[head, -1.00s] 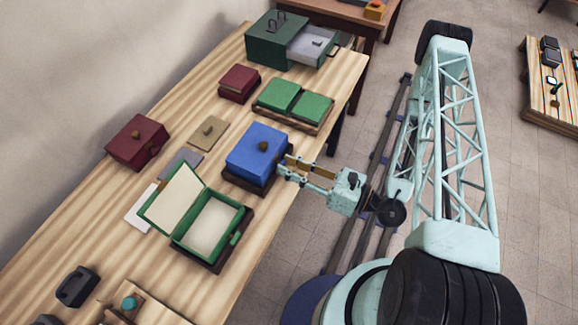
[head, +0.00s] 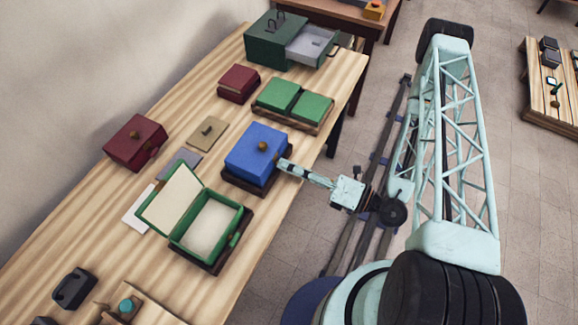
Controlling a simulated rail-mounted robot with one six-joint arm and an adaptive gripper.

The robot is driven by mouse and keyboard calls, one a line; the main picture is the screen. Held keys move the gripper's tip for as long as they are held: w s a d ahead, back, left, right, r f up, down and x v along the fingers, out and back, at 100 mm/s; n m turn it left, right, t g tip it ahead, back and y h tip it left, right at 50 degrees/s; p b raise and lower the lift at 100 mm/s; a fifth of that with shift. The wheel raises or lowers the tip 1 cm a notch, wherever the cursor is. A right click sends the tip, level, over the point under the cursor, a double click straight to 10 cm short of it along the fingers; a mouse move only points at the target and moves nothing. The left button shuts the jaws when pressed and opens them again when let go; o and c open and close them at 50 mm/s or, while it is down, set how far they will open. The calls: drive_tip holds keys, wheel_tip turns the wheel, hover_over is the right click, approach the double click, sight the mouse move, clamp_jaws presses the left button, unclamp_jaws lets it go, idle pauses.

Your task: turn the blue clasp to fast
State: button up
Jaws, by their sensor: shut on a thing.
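My gripper (head: 284,165) is at the box's right side, facing the table's edge. Its jaws are shut on the blue clasp, which the fingers hide. The fingers now lie stacked edge-on to the camera, so the gap between them does not show. I cannot see the clasp's angle.
An open green box (head: 208,228) sits in front of the blue box. A pair of green lids (head: 293,101) lies behind it. Dark red boxes (head: 136,142) stand to the left. A dark green cabinet (head: 272,40) has its drawer open. The floor right of the table is clear around my rail.

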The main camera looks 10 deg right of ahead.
drive_tip(key=shift+f+m, duration=0.1)
drive_tip(key=shift+m, duration=2.4)
drive_tip(key=o, duration=0.9)
drive_tip(key=shift+s+d, duration=0.1)
drive_tip(key=shift+d, duration=0.15)
drive_tip(key=shift+v, duration=5.65)
drive_tip(key=shift+s, duration=0.1)
